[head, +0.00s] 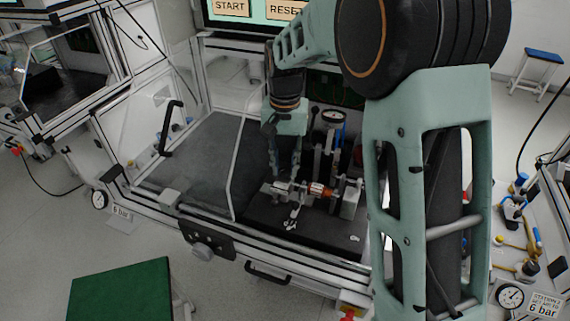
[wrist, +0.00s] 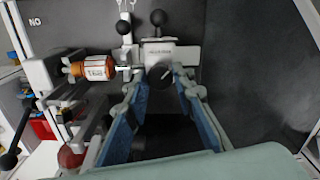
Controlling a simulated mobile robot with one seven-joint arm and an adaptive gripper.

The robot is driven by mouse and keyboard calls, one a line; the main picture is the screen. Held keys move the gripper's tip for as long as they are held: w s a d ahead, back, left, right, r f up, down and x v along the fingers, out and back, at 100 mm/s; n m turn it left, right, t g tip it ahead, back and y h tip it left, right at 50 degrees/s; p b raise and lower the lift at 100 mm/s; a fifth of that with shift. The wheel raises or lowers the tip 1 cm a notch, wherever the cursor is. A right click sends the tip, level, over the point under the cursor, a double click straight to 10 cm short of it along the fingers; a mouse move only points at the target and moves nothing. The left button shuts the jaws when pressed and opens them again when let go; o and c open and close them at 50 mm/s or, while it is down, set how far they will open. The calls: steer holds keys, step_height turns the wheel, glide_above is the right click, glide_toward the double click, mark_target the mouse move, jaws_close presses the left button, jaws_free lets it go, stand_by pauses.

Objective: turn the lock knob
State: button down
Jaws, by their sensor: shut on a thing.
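The lock knob (wrist: 160,76) is a round black knob with a pale mark, on the face of a light metal block (wrist: 168,53) in the wrist view. My gripper (wrist: 158,79) has its two blue-and-green fingers on either side of the knob, shut on it. In the head view, my gripper (head: 285,176) points down at the left end of the fixture, and I cannot make out the knob there. The copper-coloured stator (wrist: 94,68) with a white label sits in the fixture beside the block; it also shows in the head view (head: 318,189).
A round gauge (head: 333,117) stands behind the fixture. A clear guard panel (head: 243,130) rises left of my gripper. The dark bench top (head: 205,150) to the left is clear.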

mark_target(286, 170)
steer(key=c, duration=1.6)
jaws_free()
step_height(286, 170, up, 12)
steer(key=shift+d, duration=0.1)
